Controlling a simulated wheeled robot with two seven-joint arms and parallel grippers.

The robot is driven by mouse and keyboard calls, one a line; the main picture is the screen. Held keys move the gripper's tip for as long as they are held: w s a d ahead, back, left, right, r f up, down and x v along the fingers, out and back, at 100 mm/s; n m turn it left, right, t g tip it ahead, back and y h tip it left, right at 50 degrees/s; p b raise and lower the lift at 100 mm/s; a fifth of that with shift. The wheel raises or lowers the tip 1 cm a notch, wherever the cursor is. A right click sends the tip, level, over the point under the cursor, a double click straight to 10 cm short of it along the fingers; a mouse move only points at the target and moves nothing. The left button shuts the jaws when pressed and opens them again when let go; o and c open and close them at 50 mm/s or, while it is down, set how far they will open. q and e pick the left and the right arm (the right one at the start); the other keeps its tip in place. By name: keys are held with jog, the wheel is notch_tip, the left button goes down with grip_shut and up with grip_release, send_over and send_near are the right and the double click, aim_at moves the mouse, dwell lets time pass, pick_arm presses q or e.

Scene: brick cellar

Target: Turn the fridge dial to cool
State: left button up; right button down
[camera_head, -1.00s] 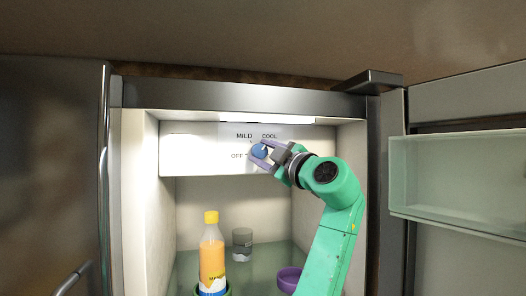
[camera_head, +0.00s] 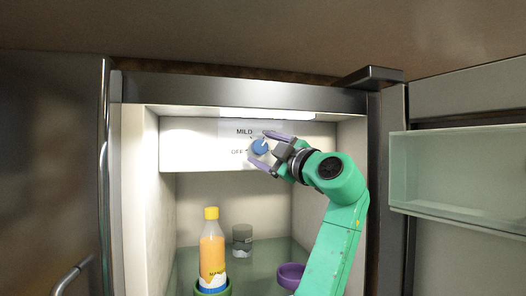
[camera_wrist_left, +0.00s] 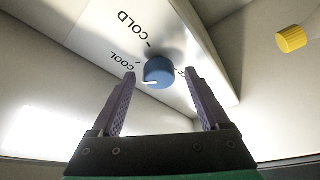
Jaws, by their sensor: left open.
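The blue fridge dial (camera_head: 259,147) is on the white panel (camera_head: 190,148) at the top of the open fridge. MILD and OFF show beside it in the head view; the upper finger covers COOL there. My left gripper (camera_head: 267,149) is open, one finger above and one below the dial. In the left wrist view the dial (camera_wrist_left: 159,72) sits between the spread fingers with gaps on both sides. Its white pointer line points left there, a little below the COOL label (camera_wrist_left: 122,61); COLD (camera_wrist_left: 135,30) is further up. My right gripper is not in view.
Below the panel stand an orange bottle (camera_head: 211,252) in a green holder, a grey glass (camera_head: 242,239) and a purple bowl (camera_head: 290,274). The open door with its clear shelf (camera_head: 455,170) is on the right. A yellow object (camera_wrist_left: 291,39) shows in the wrist view.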

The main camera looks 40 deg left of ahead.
pick_arm(q)
jog(key=b+v, duration=0.5)
jog(key=v, duration=0.8)
jog(key=shift+d, duration=0.4)
jog(key=shift+s+a, duration=0.1)
jog(key=shift+s, duration=0.05)
jog(key=shift+f, duration=0.1)
